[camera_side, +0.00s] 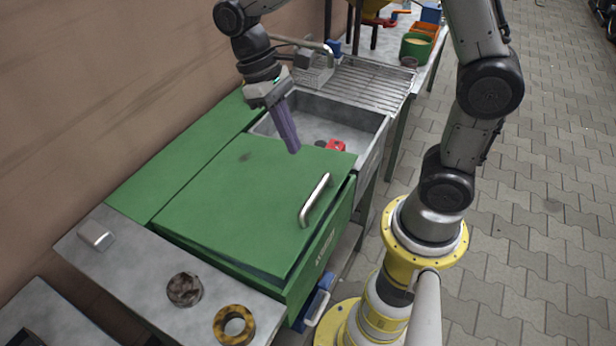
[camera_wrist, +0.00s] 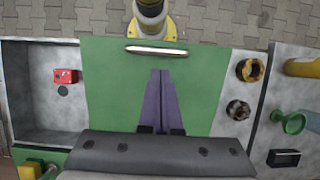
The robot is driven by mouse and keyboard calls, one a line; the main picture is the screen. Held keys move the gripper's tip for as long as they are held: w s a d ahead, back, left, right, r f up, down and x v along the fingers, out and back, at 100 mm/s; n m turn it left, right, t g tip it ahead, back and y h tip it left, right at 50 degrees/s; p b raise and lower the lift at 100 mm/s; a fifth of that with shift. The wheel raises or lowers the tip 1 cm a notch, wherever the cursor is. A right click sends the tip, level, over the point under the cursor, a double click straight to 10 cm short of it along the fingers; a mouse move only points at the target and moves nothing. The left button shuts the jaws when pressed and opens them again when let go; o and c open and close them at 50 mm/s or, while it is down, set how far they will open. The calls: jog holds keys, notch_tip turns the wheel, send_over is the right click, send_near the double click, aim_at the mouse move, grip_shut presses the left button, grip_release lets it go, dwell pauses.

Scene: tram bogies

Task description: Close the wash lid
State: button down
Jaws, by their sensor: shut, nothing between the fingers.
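The green wash lid (camera_side: 235,195) lies down over the green wash box (camera_side: 325,250), with a thin dark gap along its front edge. I cannot tell whether it is fully seated. Its metal bar handle (camera_side: 315,200) is near the front edge and also shows in the wrist view (camera_wrist: 156,50). My gripper (camera_side: 294,150) points down with its purple fingers together and empty, near the lid's edge beside the sink. In the wrist view the fingers (camera_wrist: 160,75) are over the lid, pointing toward the handle. I cannot tell whether they touch it.
An open sink (camera_side: 345,120) with a red block (camera_side: 336,146) inside adjoins the lid. A dark ring (camera_side: 184,289) and a yellow ring (camera_side: 234,325) lie on the metal bench at the near side.

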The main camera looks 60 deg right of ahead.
aim_at(313, 192)
jog(key=x, duration=0.9)
jog(key=shift+s+f, duration=0.1)
jog(key=shift+f, duration=0.25)
